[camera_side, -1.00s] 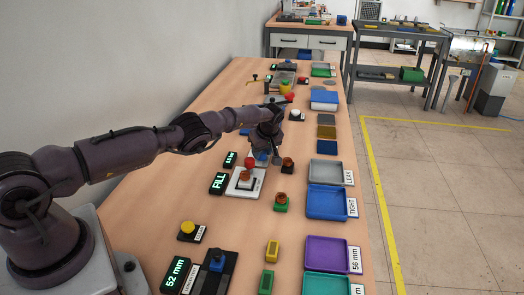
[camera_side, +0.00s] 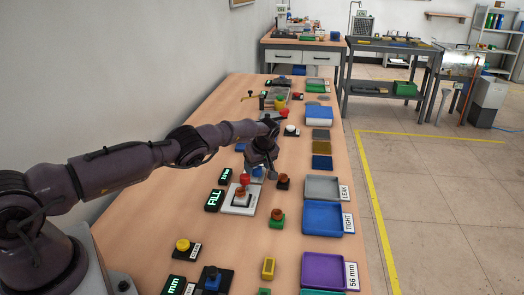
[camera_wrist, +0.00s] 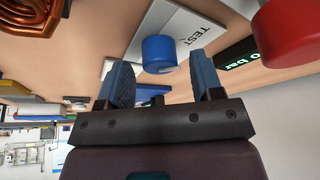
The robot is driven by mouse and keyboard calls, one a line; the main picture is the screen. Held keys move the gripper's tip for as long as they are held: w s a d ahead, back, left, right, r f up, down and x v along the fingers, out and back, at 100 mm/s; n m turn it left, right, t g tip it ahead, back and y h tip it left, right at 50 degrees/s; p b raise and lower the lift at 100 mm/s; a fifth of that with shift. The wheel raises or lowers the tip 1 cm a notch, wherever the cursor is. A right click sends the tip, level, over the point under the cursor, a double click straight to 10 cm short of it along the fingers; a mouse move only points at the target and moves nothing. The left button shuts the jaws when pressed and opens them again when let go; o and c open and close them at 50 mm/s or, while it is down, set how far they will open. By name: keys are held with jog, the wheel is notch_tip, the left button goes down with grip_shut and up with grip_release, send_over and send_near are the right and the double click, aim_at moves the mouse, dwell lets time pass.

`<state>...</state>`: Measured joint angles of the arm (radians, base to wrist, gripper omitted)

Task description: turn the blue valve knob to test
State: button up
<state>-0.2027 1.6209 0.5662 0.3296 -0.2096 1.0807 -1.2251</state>
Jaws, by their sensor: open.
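In the wrist view the blue valve knob (camera_wrist: 160,50) stands on a pale plate beside the word TEST (camera_wrist: 192,38). My gripper (camera_wrist: 161,78) is open, its two blue-grey fingers apart. The knob shows between and beyond the fingertips; I cannot tell whether they touch it. In the side view my gripper (camera_side: 260,171) is low over the bench, just behind the red-topped fixture, and the blue knob is mostly hidden there.
The FILL display (camera_side: 214,200) is left of the fixture. A dark block (camera_side: 283,182) with a brown top stands just right of my gripper.

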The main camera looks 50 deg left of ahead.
jog(key=v, duration=1.2)
jog(key=shift+r, duration=0.2)
jog(key=s+a+f+m+t+h, duration=0.1)
jog(key=s+a+m+h, duration=0.25)
jog(key=s+a, duration=0.5)
jog(key=w+d+r+m+t+h, duration=0.1)
jog(key=w+d+m+t+h, duration=0.15)
jog(key=m, duration=0.75)
jog(key=w+f+m, duration=0.1)
jog(key=w+f, duration=0.1)
jog(key=f, duration=0.2)
jog(key=w+f+m, duration=0.2)
jog(key=f, duration=0.2)
jog(key=w+f+m, duration=0.1)
jog(key=w+f, duration=0.1)
jog(key=f, duration=0.2)
jog(key=shift+w+d+m+t+y, duration=0.15)
jog(key=shift+d+m+t+y, duration=0.1)
jog(key=shift+d+y, duration=0.15)
